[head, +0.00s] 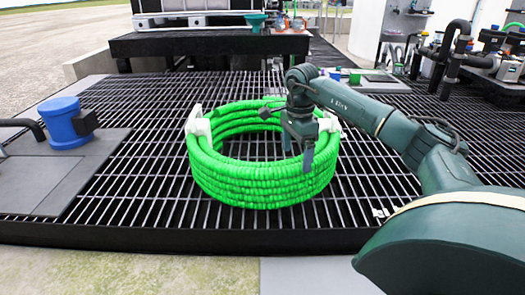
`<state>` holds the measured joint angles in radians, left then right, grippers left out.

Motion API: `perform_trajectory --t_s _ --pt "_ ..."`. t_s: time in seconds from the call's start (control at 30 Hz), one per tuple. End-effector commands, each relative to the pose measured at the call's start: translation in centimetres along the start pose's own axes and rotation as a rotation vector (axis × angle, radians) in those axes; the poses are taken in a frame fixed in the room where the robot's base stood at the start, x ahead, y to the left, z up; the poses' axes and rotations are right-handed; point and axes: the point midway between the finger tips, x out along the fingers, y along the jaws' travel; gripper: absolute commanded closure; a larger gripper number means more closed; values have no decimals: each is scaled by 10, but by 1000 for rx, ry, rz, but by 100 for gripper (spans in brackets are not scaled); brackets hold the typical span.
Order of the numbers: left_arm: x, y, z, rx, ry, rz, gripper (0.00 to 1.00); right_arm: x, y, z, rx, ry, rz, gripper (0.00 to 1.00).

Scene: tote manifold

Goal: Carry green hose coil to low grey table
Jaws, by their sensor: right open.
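The green hose coil (262,185) lies flat on the dark grating in the middle of the head view. It has a white handle-like piece on its left side and another on its right side. My right arm comes in from the right, and my right gripper (308,158) points down at the coil's right side, near the right white piece. The gripper is open; one finger shows against the coil's inner and front side. I cannot tell whether it touches the hose. My left gripper is not in view. I cannot make out which surface is the low grey table.
A dark table (210,43) stands behind the grating with a white-framed container on it. A blue cylinder (66,122) stands on a grey plate at the left. Black pipes (449,60) and fittings crowd the back right. Bare grating (130,180) lies left of the coil.

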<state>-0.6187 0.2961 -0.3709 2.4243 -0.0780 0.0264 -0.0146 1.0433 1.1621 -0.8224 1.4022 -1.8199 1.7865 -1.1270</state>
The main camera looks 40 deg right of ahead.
Motion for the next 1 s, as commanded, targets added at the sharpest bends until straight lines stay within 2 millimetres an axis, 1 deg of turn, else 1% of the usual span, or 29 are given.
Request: perform_trajectory --t_s 0.03,0.23,0.37,0.43,0.53,0.7,0.87,1.0 --pt "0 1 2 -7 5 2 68 10 0 0 0 0 0 13" --pt "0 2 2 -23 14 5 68 23 0 1 0 -1 0 13" --pt "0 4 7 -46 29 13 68 44 3 3 -1 -1 1 13" --pt "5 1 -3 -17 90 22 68 55 4 5 -2 -1 2 13" --pt "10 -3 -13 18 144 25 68 65 4 5 -1 -2 0 13" --pt "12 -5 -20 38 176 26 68 70 4 5 -1 -2 0 13" --pt "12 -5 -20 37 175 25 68 69 4 5 -1 -3 0 13" --pt "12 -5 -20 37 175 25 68 69 4 5 -1 -3 -1 25"
